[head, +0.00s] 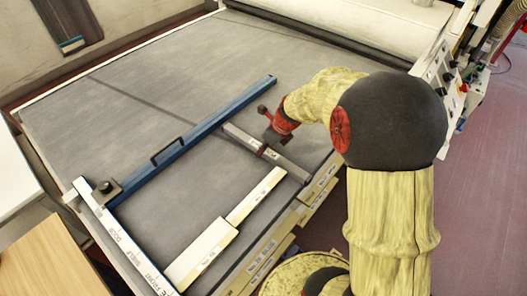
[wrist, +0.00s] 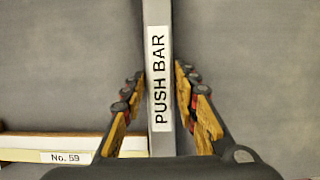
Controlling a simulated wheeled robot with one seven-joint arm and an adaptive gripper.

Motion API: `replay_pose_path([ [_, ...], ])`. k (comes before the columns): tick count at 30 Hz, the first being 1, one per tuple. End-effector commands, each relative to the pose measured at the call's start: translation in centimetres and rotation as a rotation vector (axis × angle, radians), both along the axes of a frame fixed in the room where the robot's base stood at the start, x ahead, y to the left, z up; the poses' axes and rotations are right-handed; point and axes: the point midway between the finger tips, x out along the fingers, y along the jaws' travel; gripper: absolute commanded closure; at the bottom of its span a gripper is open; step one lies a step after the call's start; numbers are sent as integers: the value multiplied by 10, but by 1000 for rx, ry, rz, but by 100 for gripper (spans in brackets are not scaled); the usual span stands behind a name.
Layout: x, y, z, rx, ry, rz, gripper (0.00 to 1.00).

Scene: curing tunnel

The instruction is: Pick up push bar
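The push bar is a narrow grey bar (head: 290,166) lying on the dark grey bed in the head view. In the wrist view the bar (wrist: 158,20) runs up the middle, with a white label reading PUSH BAR. My gripper (head: 267,143) is low over the bar in the head view, hiding part of it. In the wrist view my gripper (wrist: 161,73) has one finger on each side of the bar, with narrow gaps showing beside it. Its fingers are apart. Whether the fingertips reach down beside the bar is hard to tell.
A long blue bar with a handle (head: 190,140) lies left of the push bar. A white labelled strip (head: 123,238) runs along the front left. Pale boards (head: 202,254) lie near the front edge. A large roller (head: 350,22) spans the back. The bed's far left is clear.

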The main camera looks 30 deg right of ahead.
Motion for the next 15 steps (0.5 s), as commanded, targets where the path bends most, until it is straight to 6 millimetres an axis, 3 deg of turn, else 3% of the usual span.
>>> replay_pose_path([
  [15,0,0,0,0,0,0,100],
])
